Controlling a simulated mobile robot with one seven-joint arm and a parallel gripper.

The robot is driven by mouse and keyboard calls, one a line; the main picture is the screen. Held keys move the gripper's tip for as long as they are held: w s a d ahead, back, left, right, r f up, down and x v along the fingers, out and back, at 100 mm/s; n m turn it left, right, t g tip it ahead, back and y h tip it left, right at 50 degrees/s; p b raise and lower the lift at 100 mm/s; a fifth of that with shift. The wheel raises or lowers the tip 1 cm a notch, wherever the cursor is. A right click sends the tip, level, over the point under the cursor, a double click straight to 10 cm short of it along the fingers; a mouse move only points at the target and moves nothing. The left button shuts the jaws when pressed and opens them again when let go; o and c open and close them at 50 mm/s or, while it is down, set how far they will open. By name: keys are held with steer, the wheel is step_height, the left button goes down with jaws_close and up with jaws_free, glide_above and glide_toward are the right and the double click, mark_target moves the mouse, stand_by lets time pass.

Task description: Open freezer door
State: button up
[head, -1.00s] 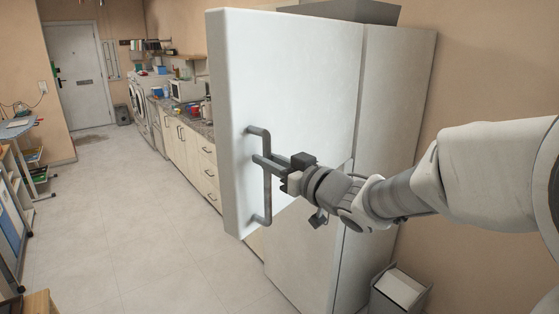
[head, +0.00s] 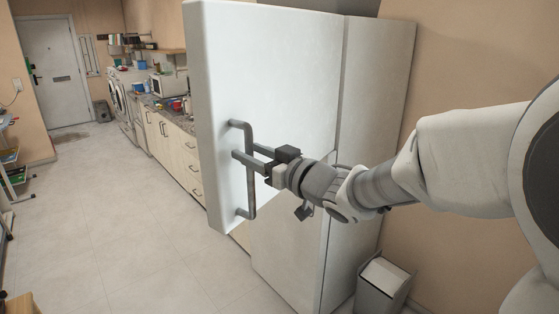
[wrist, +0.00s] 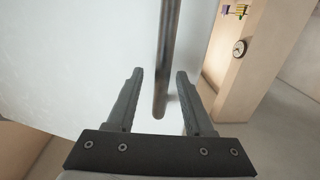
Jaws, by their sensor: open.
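The white freezer door (head: 275,75) is the upper door of a tall fridge-freezer. It stands partly open, swung out past the lower door (head: 285,245). Its grey vertical bar handle (head: 250,190) is near the door's free edge at left. My gripper (head: 245,157) is at the handle's upper half with its fingers open. In the wrist view the handle bar (wrist: 166,60) runs between the two fingers of my gripper (wrist: 160,75), with visible gaps on both sides. The inside of the freezer is hidden behind the door.
A grey bin (head: 382,283) stands on the floor by the fridge's right side. A counter with drawers (head: 178,150) runs behind the door at left.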

steer(key=b+v, duration=0.1)
steer(key=v, duration=1.6)
steer(key=w+d+f+m+t+h+b, duration=0.1)
steer(key=d+f+m+t+h, duration=0.1)
steer(key=d+m+h, duration=0.9)
steer(key=s+f+g+h, duration=0.1)
steer(key=s+f+g, duration=0.3)
steer(key=s, duration=0.4)
steer(key=s+a+f+n+g+h, duration=0.1)
steer(key=s+f+g, duration=0.3)
steer(key=s+f, duration=0.2)
steer(key=s, duration=0.2)
steer(key=shift+s+f+n+g, duration=0.3)
steer(key=shift+f, duration=0.1)
